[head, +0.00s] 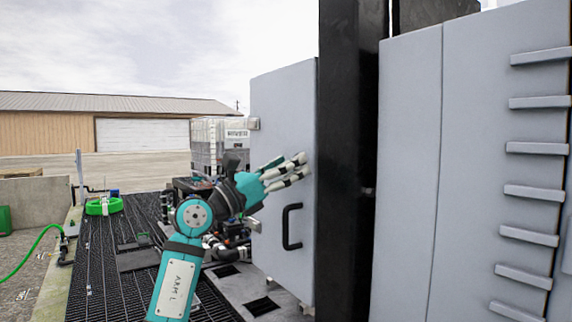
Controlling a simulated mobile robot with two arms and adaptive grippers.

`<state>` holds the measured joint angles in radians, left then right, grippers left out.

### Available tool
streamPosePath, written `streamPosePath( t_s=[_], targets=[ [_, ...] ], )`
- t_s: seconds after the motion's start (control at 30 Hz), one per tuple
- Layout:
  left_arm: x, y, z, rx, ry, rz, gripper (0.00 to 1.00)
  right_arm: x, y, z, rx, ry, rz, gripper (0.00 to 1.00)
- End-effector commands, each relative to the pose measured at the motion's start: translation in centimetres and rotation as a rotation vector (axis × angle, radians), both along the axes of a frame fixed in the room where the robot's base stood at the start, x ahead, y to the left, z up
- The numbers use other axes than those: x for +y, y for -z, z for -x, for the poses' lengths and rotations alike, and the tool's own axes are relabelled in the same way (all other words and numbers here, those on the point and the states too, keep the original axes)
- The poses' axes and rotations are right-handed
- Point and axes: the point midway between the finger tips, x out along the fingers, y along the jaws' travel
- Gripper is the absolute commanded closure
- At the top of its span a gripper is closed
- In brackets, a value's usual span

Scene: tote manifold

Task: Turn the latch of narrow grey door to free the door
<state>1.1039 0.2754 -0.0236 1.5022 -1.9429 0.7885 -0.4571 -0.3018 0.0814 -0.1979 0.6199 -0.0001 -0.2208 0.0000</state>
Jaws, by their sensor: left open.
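The narrow grey door (284,110) stands upright in the middle of the head view, left of a black post. It has a black D-shaped handle (291,227) low on its face. No latch is clearly visible. My right gripper is not in view.
A black post (345,150) rises right of the door, with a large grey cabinet (450,160) beyond it bearing several ledges. Dark grating (115,245) covers the floor at left. A caged white tank (208,142) stands behind my arm. A green ring (104,206) lies farther left.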

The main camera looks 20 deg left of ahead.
Motion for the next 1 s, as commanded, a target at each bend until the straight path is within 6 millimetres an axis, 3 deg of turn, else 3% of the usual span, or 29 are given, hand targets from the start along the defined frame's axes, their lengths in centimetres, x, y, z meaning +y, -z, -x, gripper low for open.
streamPosePath(
  t_s=[0.07, 0.47, 0.73, 1.0],
  targets=[
    [0.0, 0.0, 0.0, 0.0, 0.0, 0.0, 0.37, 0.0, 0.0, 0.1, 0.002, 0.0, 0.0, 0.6],
    [0.0, 0.0, 0.0, 0.001, 0.0, -0.001, 0.9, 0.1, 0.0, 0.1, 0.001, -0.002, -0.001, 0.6],
    [0.1, 0.2, 0.0, -0.016, -0.001, -0.022, 0.9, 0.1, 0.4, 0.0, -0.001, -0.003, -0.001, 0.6],
    [0.2, 0.4, 0.0, -0.102, -0.003, -0.134, 0.9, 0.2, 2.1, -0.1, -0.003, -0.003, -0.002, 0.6]
  ],
)
